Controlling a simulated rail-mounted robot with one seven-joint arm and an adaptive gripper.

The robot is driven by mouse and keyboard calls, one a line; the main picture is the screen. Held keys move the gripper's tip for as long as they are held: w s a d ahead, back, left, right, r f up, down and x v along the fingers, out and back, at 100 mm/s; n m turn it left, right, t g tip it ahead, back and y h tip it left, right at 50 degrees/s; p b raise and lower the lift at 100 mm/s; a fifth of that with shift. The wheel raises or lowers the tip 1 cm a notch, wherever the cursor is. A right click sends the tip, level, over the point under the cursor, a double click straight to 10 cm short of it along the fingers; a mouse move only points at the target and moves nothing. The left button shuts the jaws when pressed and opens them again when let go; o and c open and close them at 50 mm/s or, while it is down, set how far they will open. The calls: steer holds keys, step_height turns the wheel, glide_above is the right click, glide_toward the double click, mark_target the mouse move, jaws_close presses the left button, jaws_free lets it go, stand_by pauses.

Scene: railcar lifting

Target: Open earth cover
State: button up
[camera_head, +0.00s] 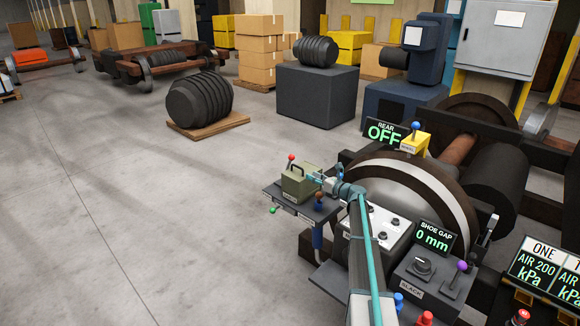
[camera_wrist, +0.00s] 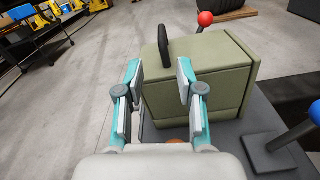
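The earth cover, taken to be the olive-green box (camera_head: 300,186) with a black handle on top, sits closed on a small dark shelf (camera_head: 270,196). In the wrist view the box (camera_wrist: 215,75) fills the upper middle, with its black handle (camera_wrist: 163,45) at the left end of its top. My gripper (camera_head: 318,178) is just right of the box in the head view. In the wrist view its two fingers (camera_wrist: 160,78) are apart, with the box face and handle showing beyond and between them. Nothing is held. I cannot tell whether a finger touches the box.
A red-knobbed lever (camera_wrist: 205,18) stands behind the box, and a blue-knobbed lever (camera_wrist: 295,133) is at right. The control panel with the "SHOE GAP 0 mm" display (camera_head: 434,239) and the large wheel (camera_head: 415,185) lie to the right. The floor at left is open.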

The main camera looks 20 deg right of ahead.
mark_target(297, 167)
steer(key=p+x, duration=0.1)
steer(key=x, duration=0.6)
steer(key=p+x, duration=0.1)
steer(key=x, duration=0.2)
steer(key=shift+w+r+p, duration=0.3)
steer(key=shift+w+r, duration=0.05)
steer(key=shift+w, duration=0.1)
jaws_close()
